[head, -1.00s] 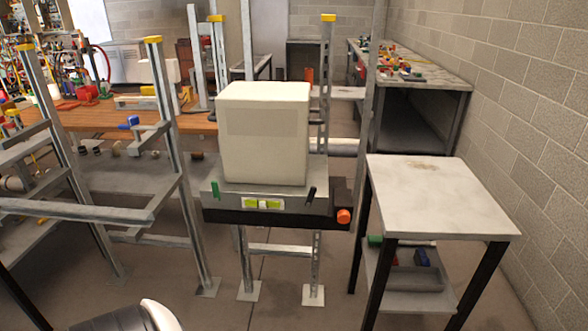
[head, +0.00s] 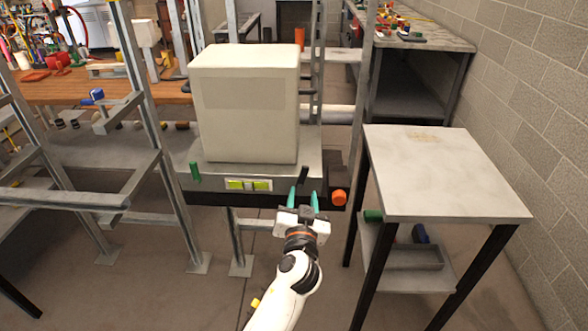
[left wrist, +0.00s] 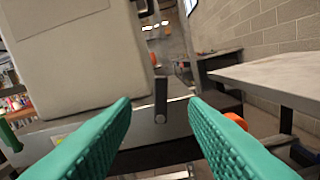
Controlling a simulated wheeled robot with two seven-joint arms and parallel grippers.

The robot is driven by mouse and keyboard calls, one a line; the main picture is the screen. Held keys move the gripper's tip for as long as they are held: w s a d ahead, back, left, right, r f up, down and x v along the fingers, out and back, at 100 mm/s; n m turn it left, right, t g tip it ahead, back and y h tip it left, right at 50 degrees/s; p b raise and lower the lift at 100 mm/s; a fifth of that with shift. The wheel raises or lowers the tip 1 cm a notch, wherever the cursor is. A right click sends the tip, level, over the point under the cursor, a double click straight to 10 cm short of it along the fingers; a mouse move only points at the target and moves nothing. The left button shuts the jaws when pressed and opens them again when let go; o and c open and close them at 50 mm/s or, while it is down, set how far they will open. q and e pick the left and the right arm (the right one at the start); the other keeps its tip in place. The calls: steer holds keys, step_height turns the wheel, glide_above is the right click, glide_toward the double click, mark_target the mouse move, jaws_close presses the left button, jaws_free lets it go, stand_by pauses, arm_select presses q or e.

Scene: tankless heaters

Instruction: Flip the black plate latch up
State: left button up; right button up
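The black plate latch (head: 303,176) is a small dark bar on the right part of the grey heater base's front. It leans slightly, its top end toward the right. In the left wrist view the latch (left wrist: 160,100) stands upright in the gap between my fingers, beyond their tips. My left gripper (head: 304,198) is open, its two teal fingers pointing at the latch from the front and just below. I see no clear contact. The green latch (head: 195,171) is on the base's left part. My right gripper is not in view.
A large cream box (head: 247,110) stands on the grey base. An orange knob (head: 338,197) is close to the right of my fingers. A grey-topped table (head: 440,175) stands to the right. Metal posts stand left and behind. The floor in front is open.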

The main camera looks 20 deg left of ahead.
mark_target(301, 174)
arm_select(q)
steer(key=p+x, duration=0.1)
steer(key=x, duration=0.9)
steer(key=shift+w+f, duration=0.1)
steer(key=shift+w, duration=0.1)
jaws_close()
steer(key=shift+s+a+f+n+b, duration=0.1)
steer(key=shift+a+f+n+b, duration=0.15)
steer(key=shift+n+b, duration=0.7)
steer(key=shift+a+b, duration=0.15)
steer(key=shift+b, duration=0.5)
steer(key=shift+s+a+r+n, duration=0.15)
steer(key=shift+r+n, duration=0.1)
steer(key=shift+n, duration=0.3)
